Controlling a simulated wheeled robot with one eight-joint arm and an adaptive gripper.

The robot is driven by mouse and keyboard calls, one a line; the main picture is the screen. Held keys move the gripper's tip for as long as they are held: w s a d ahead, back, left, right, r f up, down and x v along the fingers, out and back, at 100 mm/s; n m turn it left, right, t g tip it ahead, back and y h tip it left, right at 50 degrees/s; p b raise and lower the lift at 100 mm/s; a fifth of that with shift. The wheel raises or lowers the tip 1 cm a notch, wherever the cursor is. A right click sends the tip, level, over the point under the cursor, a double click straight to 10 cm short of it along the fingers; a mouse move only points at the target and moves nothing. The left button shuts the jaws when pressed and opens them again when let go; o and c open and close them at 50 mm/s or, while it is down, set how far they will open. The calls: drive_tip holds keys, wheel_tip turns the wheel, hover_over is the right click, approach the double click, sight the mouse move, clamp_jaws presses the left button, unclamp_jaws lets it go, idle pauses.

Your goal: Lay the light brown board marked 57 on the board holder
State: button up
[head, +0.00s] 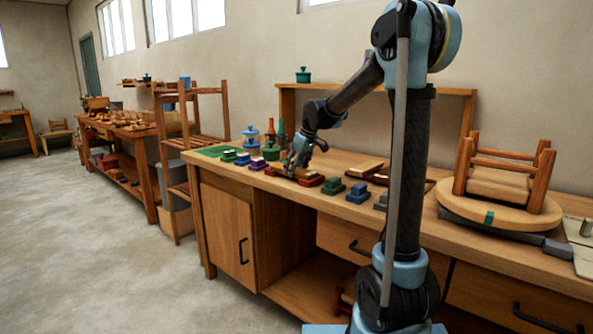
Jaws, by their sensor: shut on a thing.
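My gripper (291,163) is low over the middle of the workbench top, at the end of my bent arm. It is shut on a small brown piece (288,172), which looks like a board; its number is too small to read. The piece is close to the bench top, and I cannot tell whether it touches anything below. I cannot tell which thing is the board holder.
Several small coloured blocks, such as a green one (333,186) and a blue one (358,192), line the bench's front edge. Jars (251,137) stand behind to the left. An upturned stool (501,190) sits at the right. The floor (100,240) at left is clear.

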drive_tip(key=shift+f, duration=0.15)
drive_tip(key=o, duration=1.2)
drive_tip(key=shift+o, duration=0.2)
drive_tip(key=o, duration=0.3)
drive_tip(key=shift+o, duration=0.2)
drive_tip(key=shift+r, duration=3.45)
